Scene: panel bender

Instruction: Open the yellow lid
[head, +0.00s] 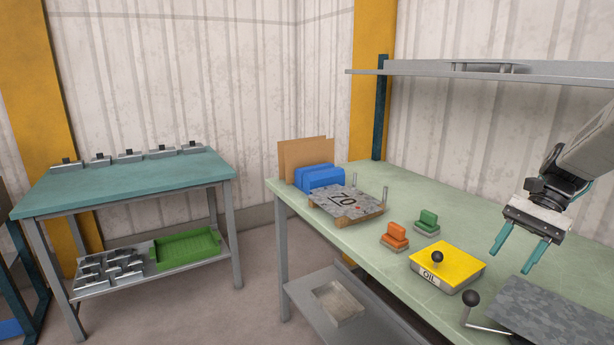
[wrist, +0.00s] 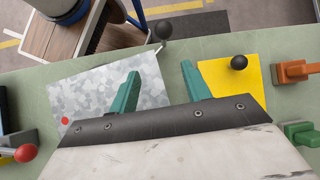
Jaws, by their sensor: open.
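The yellow lid (head: 447,263) lies flat and closed on a low box marked "OIL" (head: 432,276) on the green workbench. A black ball knob (head: 437,257) stands on the lid. In the wrist view the lid (wrist: 225,78) and its knob (wrist: 239,62) show beyond my fingers. My gripper (head: 518,253) is open and empty, with teal fingers pointing down. It is above the bench, to the right of the lid and apart from it. In the wrist view my gripper (wrist: 162,90) has its right finger near the lid's left edge.
A crank with a black ball (head: 471,298) and a grey patterned sheet (head: 560,312) are beside the box. Orange (head: 395,236) and green (head: 427,222) handled blocks stand behind it. A shelf (head: 480,70) spans above the bench. The bench's left front is clear.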

